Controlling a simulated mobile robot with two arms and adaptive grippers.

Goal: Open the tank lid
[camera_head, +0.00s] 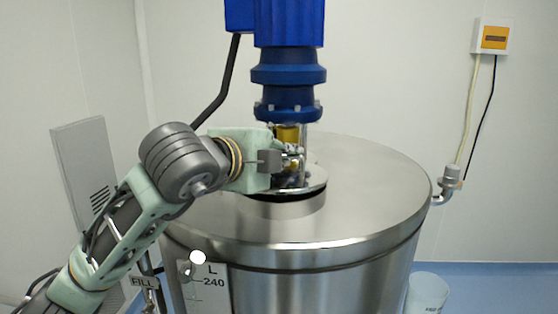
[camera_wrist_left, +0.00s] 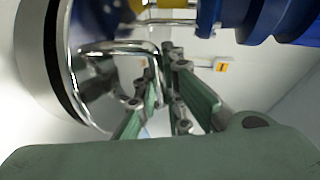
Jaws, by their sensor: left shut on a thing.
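The steel tank (camera_head: 370,200) stands in the middle of the head view. Its small round lid (camera_head: 313,184) is on a collar on the tank top, with a dark band beneath its rim. I cannot tell whether that band is a gap or a seal. The lid (camera_wrist_left: 88,85) also shows at the left of the left wrist view with its bent chrome handle (camera_wrist_left: 115,47). My left gripper (camera_head: 293,160) is above the lid. In the left wrist view its fingers (camera_wrist_left: 165,65) are shut on the handle. My right gripper is not in view.
A blue motor (camera_head: 288,70) on a mount stands close above and behind the lid. A pipe elbow (camera_head: 447,185) is at the tank's right, and a white bucket (camera_head: 428,292) is on the floor. The tank top's right side is clear.

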